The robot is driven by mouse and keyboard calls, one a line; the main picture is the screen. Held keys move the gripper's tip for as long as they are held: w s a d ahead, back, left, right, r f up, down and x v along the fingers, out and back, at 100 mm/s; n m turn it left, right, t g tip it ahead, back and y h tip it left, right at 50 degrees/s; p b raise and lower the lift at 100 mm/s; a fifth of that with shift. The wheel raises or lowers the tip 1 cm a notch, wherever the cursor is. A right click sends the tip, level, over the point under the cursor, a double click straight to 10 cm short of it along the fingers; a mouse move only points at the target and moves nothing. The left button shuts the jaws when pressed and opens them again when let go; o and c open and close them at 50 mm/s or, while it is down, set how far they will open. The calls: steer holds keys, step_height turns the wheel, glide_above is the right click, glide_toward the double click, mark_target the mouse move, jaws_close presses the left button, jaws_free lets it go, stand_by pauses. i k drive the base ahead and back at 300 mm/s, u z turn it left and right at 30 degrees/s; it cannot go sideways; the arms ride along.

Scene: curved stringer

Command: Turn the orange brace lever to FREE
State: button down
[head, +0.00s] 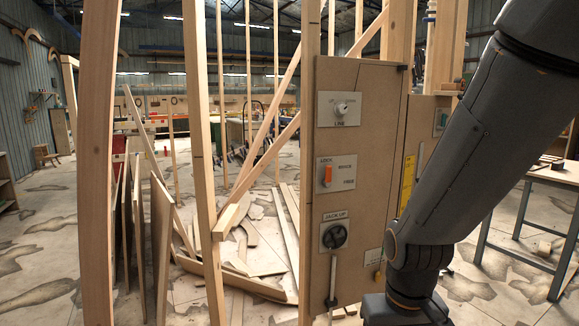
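The orange brace lever (328,175) is on a pale label plate (347,184) in the middle of a brown upright panel (375,130). The lever stands upright, its top end just under a word that looks like LOCK. BRACE and FREE seem to be printed to its right, in small type. Nothing touches the lever. My grey arm comes down from the upper right, and its lower end is right of and below the lever. My gripper is outside the picture, so its opening is hidden.
A white knob (342,109) is above the lever, and a black round knob (334,236) marked JACK UP is below it. A yellow strip (407,184) is at the panel's right. Timber posts stand left. Loose boards (254,235) litter the floor behind. A table (556,174) stands right.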

mark_target(327, 182)
steer(key=z, duration=0.1)
steer(key=i, duration=1.05)
steer(key=z, duration=0.65)
